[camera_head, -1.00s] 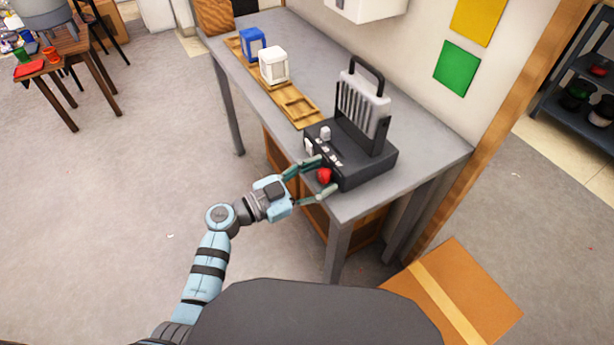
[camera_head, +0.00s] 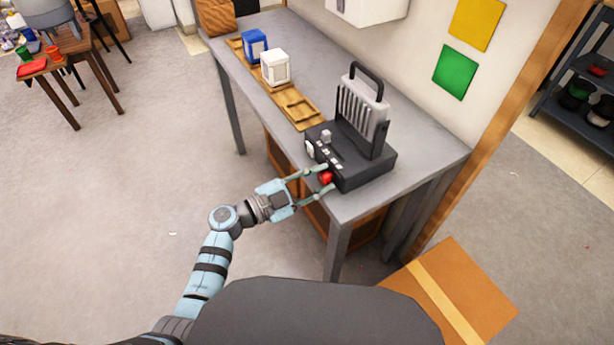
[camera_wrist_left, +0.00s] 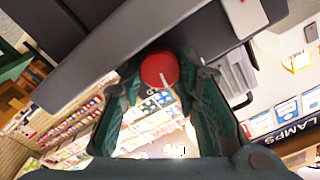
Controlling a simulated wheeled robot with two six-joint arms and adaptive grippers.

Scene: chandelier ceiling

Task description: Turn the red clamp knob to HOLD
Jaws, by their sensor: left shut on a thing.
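The red clamp knob (camera_head: 326,178) is on the front side of a black machine (camera_head: 362,172) with an upright ribbed grey plate and a black handle. The machine stands on the grey table (camera_head: 430,150). My left gripper (camera_head: 327,181) has its green fingers on either side of the knob and is shut on it. In the left wrist view the round red knob (camera_wrist_left: 160,69) sits between the two fingertips, with a white pointer mark on its face. I cannot read any HOLD label. My right gripper is not in view.
A wooden tray (camera_head: 290,98) with a white block (camera_head: 275,67) and a blue block (camera_head: 254,46) lies left of the machine. A cardboard box (camera_head: 455,295) is on the floor at the lower right.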

